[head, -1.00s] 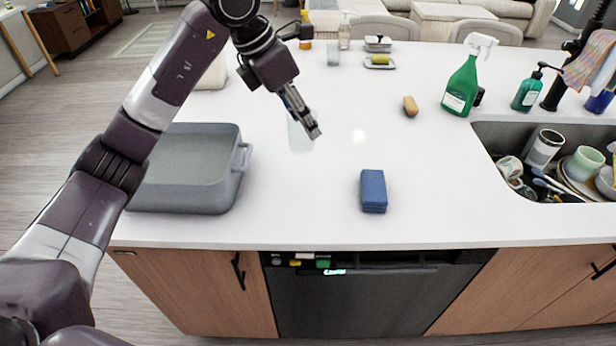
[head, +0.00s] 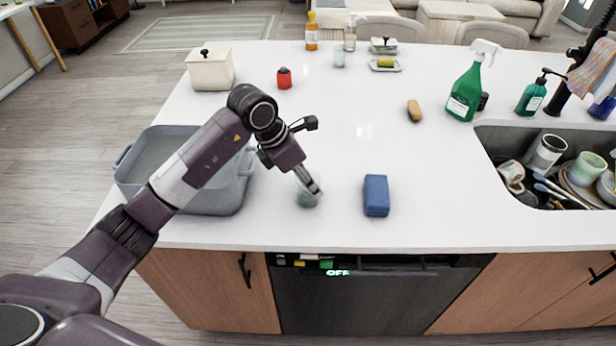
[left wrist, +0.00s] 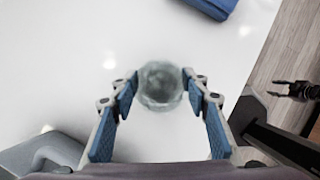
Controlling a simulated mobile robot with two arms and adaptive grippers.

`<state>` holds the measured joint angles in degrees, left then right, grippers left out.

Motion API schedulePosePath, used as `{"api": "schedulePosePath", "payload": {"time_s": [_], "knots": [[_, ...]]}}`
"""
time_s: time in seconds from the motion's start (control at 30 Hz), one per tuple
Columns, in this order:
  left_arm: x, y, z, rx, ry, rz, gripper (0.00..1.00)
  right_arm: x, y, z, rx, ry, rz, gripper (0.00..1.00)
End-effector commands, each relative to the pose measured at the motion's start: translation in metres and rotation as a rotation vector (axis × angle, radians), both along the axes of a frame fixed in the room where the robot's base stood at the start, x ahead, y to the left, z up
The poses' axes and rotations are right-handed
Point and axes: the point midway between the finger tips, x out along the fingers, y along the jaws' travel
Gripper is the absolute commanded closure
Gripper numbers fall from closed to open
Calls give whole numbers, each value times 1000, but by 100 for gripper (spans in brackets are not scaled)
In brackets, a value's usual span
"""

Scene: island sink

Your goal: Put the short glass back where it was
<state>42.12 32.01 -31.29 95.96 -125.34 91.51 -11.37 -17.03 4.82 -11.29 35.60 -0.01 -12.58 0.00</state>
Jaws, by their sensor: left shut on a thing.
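The short glass (head: 306,198) is clear and pale grey-green. It is over the front part of the white counter, between the grey basin and the blue sponge. My left gripper (head: 316,191) is shut on it. In the left wrist view the glass (left wrist: 160,84) sits between the two blue-padded fingertips (left wrist: 162,92). I cannot tell whether its base touches the counter.
The grey basin (head: 233,198) stands to the left and the blue sponge (head: 376,195) to the right. The sink (head: 490,143) is at right.

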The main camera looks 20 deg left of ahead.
Motion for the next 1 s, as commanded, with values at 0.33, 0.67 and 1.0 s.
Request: {"api": "schedulePosePath", "payload": {"time_s": [0.33,0.67,1.0], "knots": [[0,0,-1,0,-1,0,51,-3,4,-2,5,4,0,60],[0,0,-1,0,-1,0,40,-4,8,-2,9,5,2,60],[-9,12,34,1,-9,1,40,-4,7,-11,8,6,2,60]]}}
